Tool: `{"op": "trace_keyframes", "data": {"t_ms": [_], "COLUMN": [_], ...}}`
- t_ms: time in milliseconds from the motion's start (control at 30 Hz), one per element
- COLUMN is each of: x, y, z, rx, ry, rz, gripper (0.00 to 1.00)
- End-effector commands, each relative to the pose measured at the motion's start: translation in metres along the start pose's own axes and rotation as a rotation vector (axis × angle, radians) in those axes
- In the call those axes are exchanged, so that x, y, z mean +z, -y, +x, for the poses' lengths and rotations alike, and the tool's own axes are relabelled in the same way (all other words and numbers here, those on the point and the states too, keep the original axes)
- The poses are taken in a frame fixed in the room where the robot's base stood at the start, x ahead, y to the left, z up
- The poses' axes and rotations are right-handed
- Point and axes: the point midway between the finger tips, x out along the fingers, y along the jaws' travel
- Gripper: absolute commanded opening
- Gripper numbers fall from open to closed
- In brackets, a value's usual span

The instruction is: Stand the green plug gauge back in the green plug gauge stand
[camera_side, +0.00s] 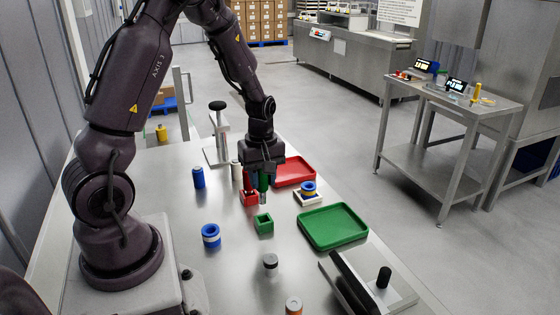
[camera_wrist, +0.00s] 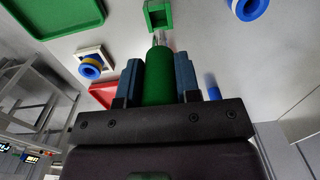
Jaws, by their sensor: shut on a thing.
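My gripper (camera_side: 263,180) points down and is shut on the green plug gauge (camera_side: 264,184). In the wrist view the gauge's green handle (camera_wrist: 158,78) is between the two blue fingers, with its bare metal end sticking out beyond them. The green plug gauge stand (camera_side: 264,223) is a small square green block with an opening, standing on the table. It also shows in the wrist view (camera_wrist: 159,14), just past the metal end. The metal end appears outside the stand, apart from it. The inside of the stand is only partly seen.
A red stand (camera_side: 249,198) is close beside the held gauge. A blue cylinder (camera_side: 198,178), a blue ring (camera_side: 211,236) and a blue ring piece on a white base (camera_side: 309,189) stand around. A green tray (camera_side: 333,227) and a red tray (camera_side: 295,171) lie to the right.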

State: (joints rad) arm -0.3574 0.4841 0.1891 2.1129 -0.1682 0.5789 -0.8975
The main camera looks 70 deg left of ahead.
Motion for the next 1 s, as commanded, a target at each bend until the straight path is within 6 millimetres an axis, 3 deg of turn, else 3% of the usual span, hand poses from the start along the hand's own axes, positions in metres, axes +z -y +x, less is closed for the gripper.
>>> {"op": "trace_keyframes", "data": {"t_ms": [433, 1000], "x": [-0.001, -0.002], "y": [-0.001, -0.001], "z": [0.003, 0.036], "rx": [0.016, 0.016], "ry": [-0.014, -0.014], "rz": [-0.005, -0.005], "gripper": [0.01, 0.01]}}
